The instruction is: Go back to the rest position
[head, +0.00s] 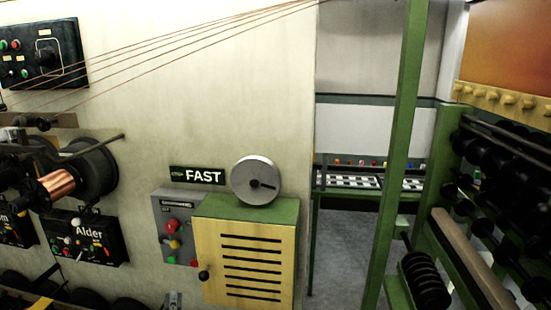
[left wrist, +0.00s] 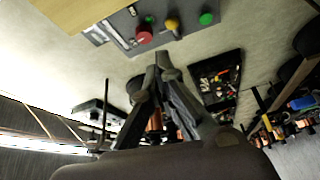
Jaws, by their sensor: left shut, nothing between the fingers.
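My left gripper (left wrist: 164,62) points away from the camera in the left wrist view, its dark fingers together at the tips with nothing between them. In the head view only a small grey piece, apparently its tip (head: 173,300), shows at the bottom edge below the grey button box (head: 176,228). The rest of that arm is outside the picture. In the left wrist view the button box (left wrist: 120,30), with red, yellow and green buttons, lies beyond the fingertips, apparently apart from them. My right gripper shows in neither view.
A yellow slatted cabinet (head: 245,262) with a green top carries a grey disc (head: 256,180). A green post (head: 397,150) and black spool rack (head: 500,200) stand right. Grey floor (head: 340,250) between is clear.

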